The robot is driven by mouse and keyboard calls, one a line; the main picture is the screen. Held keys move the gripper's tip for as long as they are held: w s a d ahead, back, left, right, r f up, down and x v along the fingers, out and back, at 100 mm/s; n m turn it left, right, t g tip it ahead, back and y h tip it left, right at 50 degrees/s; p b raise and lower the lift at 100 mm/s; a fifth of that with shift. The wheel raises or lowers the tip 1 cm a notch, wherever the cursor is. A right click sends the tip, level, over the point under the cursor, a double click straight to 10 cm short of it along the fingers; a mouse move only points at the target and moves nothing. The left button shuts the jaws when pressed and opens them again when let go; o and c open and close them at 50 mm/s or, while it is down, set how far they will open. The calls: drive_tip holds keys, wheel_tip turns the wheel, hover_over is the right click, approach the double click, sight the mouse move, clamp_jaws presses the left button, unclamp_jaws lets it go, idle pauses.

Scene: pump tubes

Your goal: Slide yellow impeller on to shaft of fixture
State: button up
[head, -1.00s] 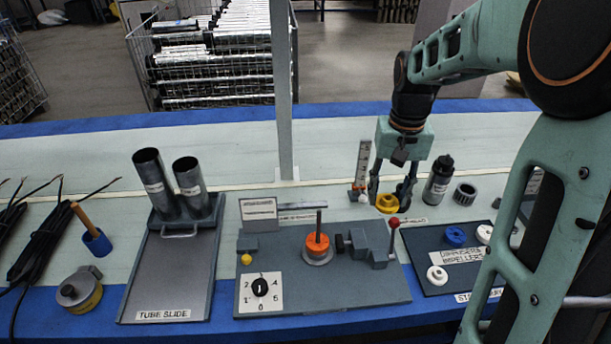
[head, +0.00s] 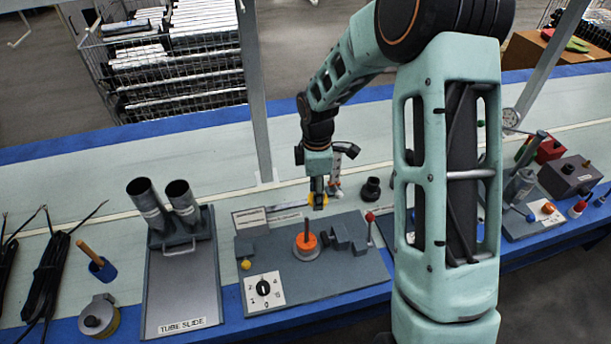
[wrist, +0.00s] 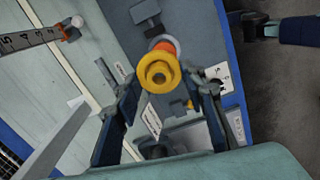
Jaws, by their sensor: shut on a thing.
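My gripper (head: 318,202) is shut on the yellow impeller (head: 311,199), a ring with a central hole, and holds it above the back edge of the fixture (head: 345,284). The fixture's upright shaft (head: 307,229) has an orange impeller (head: 305,246) low on it, and its upper part is bare. The yellow impeller is apart from the shaft, behind it and a little right in the head view. In the wrist view the yellow impeller (wrist: 160,83) sits between the fingertips, and the orange impeller (wrist: 167,46) shows partly behind it.
A lever with a red knob (head: 370,217) and a grey block stand on the fixture right of the shaft. A sign (head: 250,219) stands at its back left. The tube slide (head: 181,290) is to the left. My arm hides much of the parts tray at right.

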drive_tip(key=n, duration=0.1)
drive_tip(key=a+n+p, duration=0.2)
drive_tip(key=shift+s+r+n, duration=0.3)
drive_tip(key=shift+r, duration=0.05)
drive_tip(key=shift+s+a+f+n+p, duration=0.15)
drive_tip(key=shift+a+n+p, duration=0.1)
drive_tip(key=shift+n, duration=0.25)
drive_tip(key=shift+w+a+f+n+p, duration=0.1)
drive_tip(key=shift+a+f+n+p, duration=0.1)
drive_tip(key=shift+n, duration=0.3)
drive_tip(key=shift+f+b, duration=2.15)
drive_tip(key=shift+f, duration=0.7)
drive_tip(key=shift+f+b, duration=1)
drive_tip(key=shift+f, duration=0.4)
drive_tip(key=o, duration=1)
drive_tip(key=shift+c, duration=0.2)
wheel_tip(320, 180, up, 12)
